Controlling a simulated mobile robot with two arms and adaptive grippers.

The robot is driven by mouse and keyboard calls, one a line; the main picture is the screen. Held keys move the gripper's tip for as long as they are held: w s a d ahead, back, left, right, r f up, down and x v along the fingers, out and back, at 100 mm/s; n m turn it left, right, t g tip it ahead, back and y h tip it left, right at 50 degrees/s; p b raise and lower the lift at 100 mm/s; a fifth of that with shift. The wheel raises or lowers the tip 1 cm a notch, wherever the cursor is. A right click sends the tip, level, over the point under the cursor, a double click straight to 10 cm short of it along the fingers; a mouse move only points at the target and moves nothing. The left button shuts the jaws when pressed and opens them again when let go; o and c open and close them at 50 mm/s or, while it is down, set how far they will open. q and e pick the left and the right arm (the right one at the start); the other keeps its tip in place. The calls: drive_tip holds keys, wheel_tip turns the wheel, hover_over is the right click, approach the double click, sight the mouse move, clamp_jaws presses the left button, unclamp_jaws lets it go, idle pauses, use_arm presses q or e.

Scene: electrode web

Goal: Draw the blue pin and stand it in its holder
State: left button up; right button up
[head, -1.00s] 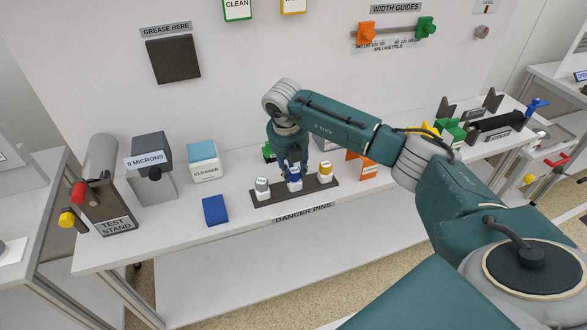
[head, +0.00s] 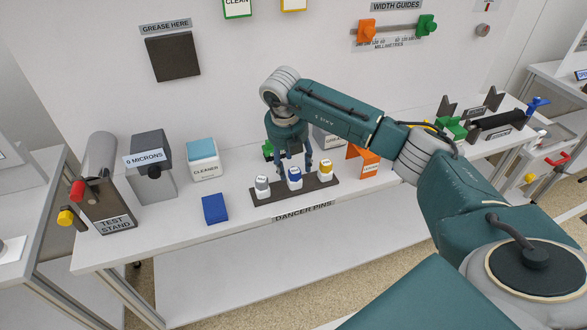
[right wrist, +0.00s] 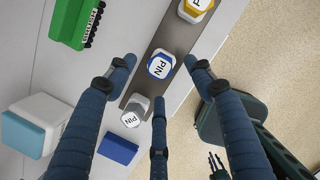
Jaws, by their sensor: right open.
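I cannot tell whether any finger touches the pin.
A blue block (head: 215,209) lies left of the strip, and a CLEANER box (head: 203,160) stands behind it. The test stand (head: 112,200) is at far left. An orange piece (head: 362,161) and a green block (right wrist: 76,18) are near the strip.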

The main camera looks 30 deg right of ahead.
drive_tip(key=v, duration=0.8)
drive_tip(key=shift+r, duration=0.4)
drive_tip(key=shift+a, duration=0.15)
